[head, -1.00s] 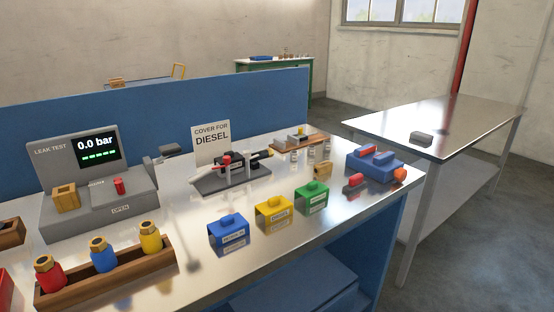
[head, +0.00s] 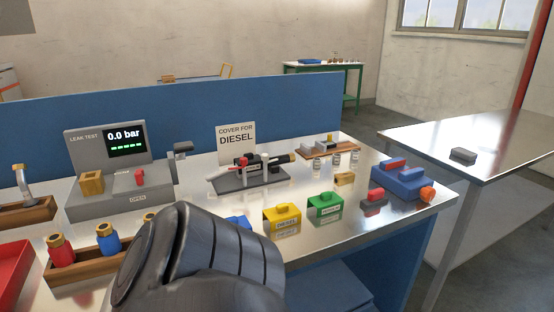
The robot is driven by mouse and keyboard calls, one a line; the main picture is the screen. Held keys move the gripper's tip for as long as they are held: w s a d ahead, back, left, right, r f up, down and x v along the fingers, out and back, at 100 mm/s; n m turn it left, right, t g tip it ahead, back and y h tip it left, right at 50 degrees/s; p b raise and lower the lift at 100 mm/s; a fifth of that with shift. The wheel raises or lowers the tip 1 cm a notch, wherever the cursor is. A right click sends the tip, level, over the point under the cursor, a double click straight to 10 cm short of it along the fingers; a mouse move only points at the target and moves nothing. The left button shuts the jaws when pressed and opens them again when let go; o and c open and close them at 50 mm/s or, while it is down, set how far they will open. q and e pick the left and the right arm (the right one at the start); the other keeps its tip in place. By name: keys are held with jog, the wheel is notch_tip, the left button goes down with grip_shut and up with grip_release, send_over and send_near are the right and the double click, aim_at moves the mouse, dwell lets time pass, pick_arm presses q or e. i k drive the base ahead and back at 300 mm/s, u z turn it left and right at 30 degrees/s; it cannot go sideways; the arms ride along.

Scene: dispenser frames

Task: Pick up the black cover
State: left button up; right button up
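A small black block (head: 463,154), which looks like the black cover, lies on the bare metal table at the right. It stands apart from everything else. Neither of my grippers shows in the head view. A dark, rounded link of one of my arms fills the lower middle of the picture and hides part of the bench front and most of the blue cover (head: 238,222).
The bench holds a yellow cover (head: 282,217), a green cover (head: 324,207), a leak tester (head: 105,205), a fixture by the diesel sign (head: 236,144) and a blue block (head: 400,181). A floor gap separates it from the metal table (head: 500,135), mostly clear.

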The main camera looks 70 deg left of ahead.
aim_at(255, 163)
jog(key=i, duration=1.2)
jog(key=u, duration=2.9)
